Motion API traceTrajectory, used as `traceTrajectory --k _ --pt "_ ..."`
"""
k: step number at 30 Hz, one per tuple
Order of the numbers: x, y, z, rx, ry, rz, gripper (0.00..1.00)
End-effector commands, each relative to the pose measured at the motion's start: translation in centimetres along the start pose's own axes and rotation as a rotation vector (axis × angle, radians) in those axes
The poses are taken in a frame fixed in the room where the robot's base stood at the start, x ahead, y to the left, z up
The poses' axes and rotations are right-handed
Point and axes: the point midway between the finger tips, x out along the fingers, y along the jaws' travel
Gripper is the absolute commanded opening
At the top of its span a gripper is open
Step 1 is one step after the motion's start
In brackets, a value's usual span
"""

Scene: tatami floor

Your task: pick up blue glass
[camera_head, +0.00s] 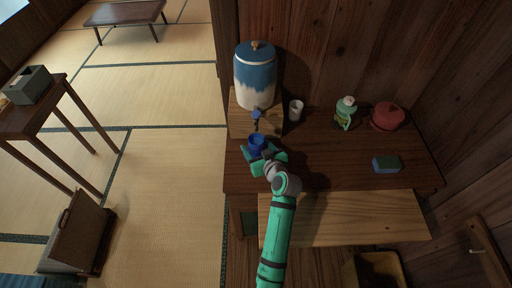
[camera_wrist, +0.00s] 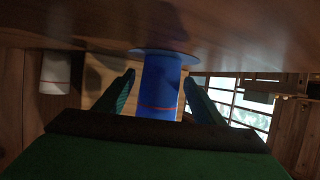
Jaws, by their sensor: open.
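The blue glass (camera_head: 256,141) stands on the dark wooden counter, near its left edge, in the head view. In the wrist view the blue glass (camera_wrist: 161,88) is a blue cylinder with a thin red line. It lies between the two green fingers. My gripper (camera_head: 262,158) is at the glass in the head view, and the glass hides part of it. In the wrist view my gripper (camera_wrist: 160,92) is open, with one finger on each side of the glass. A gap shows beside each finger, so I see no firm contact.
A blue and white dispenser (camera_head: 256,78) with a tap stands on a wooden stand behind the glass. A white cup (camera_head: 296,110) is right of it; it also shows in the wrist view (camera_wrist: 55,73). A green bottle (camera_head: 345,113), red pot (camera_head: 387,116) and sponge (camera_head: 386,164) are farther right.

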Motion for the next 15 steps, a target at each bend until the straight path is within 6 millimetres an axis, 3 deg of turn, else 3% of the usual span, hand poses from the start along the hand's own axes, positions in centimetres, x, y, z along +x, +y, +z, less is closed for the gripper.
traceTrajectory --k 2,7,15 --pt "-0.01 0.01 0.01 0.0 0.0 0.0 0.58" --pt "-0.02 0.01 0.01 0.0 0.0 0.0 0.17" --pt "-0.05 0.02 -0.06 0.0 0.001 0.0 0.16"
